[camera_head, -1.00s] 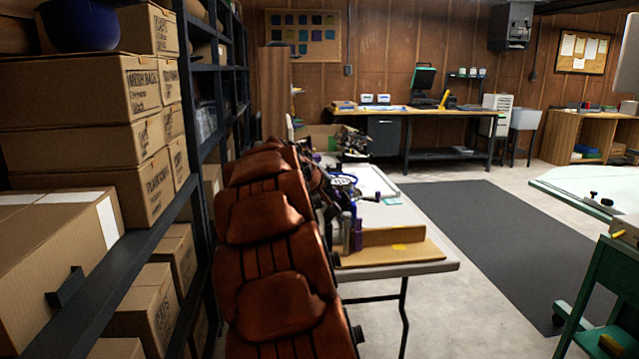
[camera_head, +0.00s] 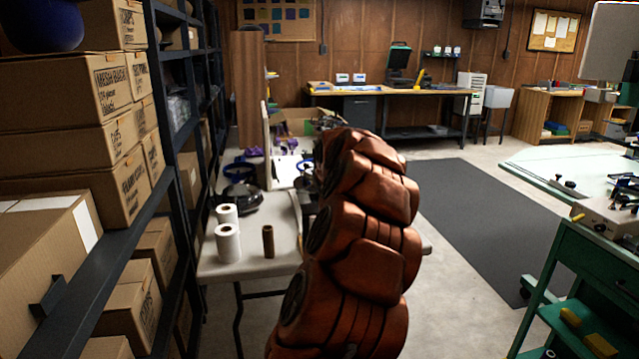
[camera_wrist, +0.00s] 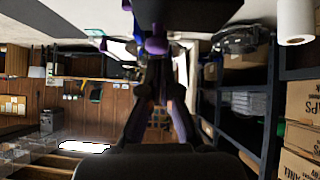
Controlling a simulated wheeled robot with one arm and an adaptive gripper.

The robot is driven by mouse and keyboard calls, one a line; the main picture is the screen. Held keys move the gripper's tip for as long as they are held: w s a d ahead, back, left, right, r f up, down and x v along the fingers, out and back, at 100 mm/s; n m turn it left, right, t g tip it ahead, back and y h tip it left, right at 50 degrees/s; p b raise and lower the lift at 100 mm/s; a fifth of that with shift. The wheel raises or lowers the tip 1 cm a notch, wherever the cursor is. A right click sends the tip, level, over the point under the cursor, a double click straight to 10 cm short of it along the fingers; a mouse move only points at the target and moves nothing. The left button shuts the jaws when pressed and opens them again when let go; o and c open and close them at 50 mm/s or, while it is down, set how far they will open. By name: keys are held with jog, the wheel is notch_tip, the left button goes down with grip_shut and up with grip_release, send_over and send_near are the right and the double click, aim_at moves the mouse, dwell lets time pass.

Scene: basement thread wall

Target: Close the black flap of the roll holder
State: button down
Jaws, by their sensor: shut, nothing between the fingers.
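My gripper (camera_wrist: 158,88) points away from the wrist camera, its fingers close together with nothing seen held. In the head view my orange arm hides the gripper and the middle of the table. A dark flat panel (camera_wrist: 188,12) is at the top of the wrist view, just beyond the fingertips; I cannot tell whether it is the black flap. A dark, rounded device (camera_head: 240,196) sits on the table left of my arm, and a similar dark one (camera_wrist: 242,38) shows in the wrist view. I cannot identify the roll holder surely.
White rolls (camera_head: 228,242) and a brown tube (camera_head: 268,241) stand on the near left part of the table (camera_head: 255,262). A dark shelf with boxes (camera_head: 125,180) borders the left. A green cart (camera_head: 575,280) is at right. The grey floor mat (camera_head: 480,215) is clear.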

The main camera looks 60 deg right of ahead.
jog(key=shift+s+d+f, duration=0.25)
jog(key=shift+s+f, duration=0.05)
jog(key=shift+f, duration=0.05)
jog(key=shift+s+f, duration=0.1)
jog(key=shift+f, duration=0.05)
dwell(0.6)
jog(key=shift+d, duration=0.1)
jog(key=shift+r, duration=0.55)
notch_tip(320, 180, up, 3)
jog(key=shift+r+p, duration=0.2)
jog(key=shift+p, duration=0.4)
jog(key=s+v, duration=0.1)
jog(key=v, duration=0.9)
jog(key=shift+d, duration=0.25)
jog(key=shift+w+f, duration=0.1)
jog(key=shift+f, duration=0.1)
